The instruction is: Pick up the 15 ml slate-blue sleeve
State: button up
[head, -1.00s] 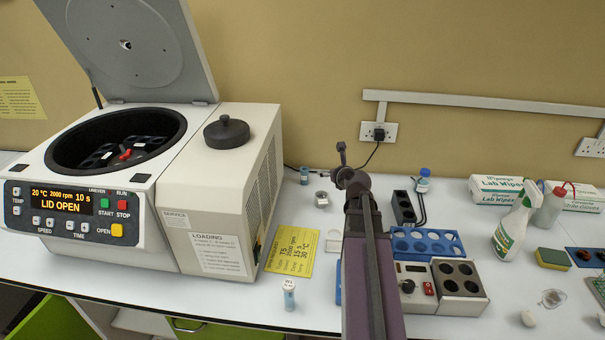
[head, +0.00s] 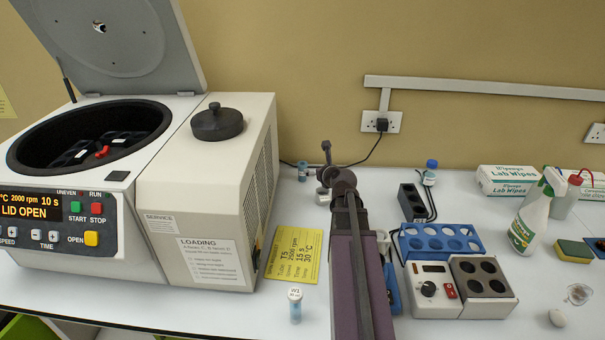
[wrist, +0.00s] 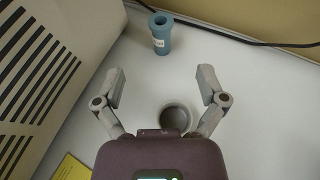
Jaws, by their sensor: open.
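The slate-blue sleeve (wrist: 161,38) stands on the bench beyond my fingertips in the wrist view, with an open round top and a white label. In the head view it shows as a small blue tube (head: 303,171) near the wall, just left of my gripper (head: 327,158). In the wrist view my gripper (wrist: 163,86) is open and empty, its fingers spread wide. The sleeve is ahead of the gap between them and apart from both.
A grey round cup (wrist: 175,118) sits close under my gripper. The centrifuge (head: 205,190) stands to the left, lid open. A black cable (wrist: 230,36) runs behind the sleeve. A yellow card (head: 294,254), a capped tube (head: 295,306) and a blue rack (head: 440,241) lie nearer.

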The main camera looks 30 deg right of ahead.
jog(key=shift+w, duration=0.15)
jog(key=b, duration=0.3)
send_near(301, 164)
jog(key=shift+r+x, duration=0.15)
jog(key=shift+x, duration=0.7)
jog(key=shift+r+x, duration=0.15)
jog(key=shift+x, duration=0.7)
jog(key=shift+w+d, duration=0.1)
jog(key=shift+f+b+x, duration=0.25)
jog(key=shift+b+x, duration=0.95)
jog(key=shift+x, duration=0.7)
jog(key=shift+w+d+f, duration=0.1)
jog(key=shift+w+f, duration=0.1)
jog(key=shift+w, duration=0.35)
jog(key=c, duration=1.2)
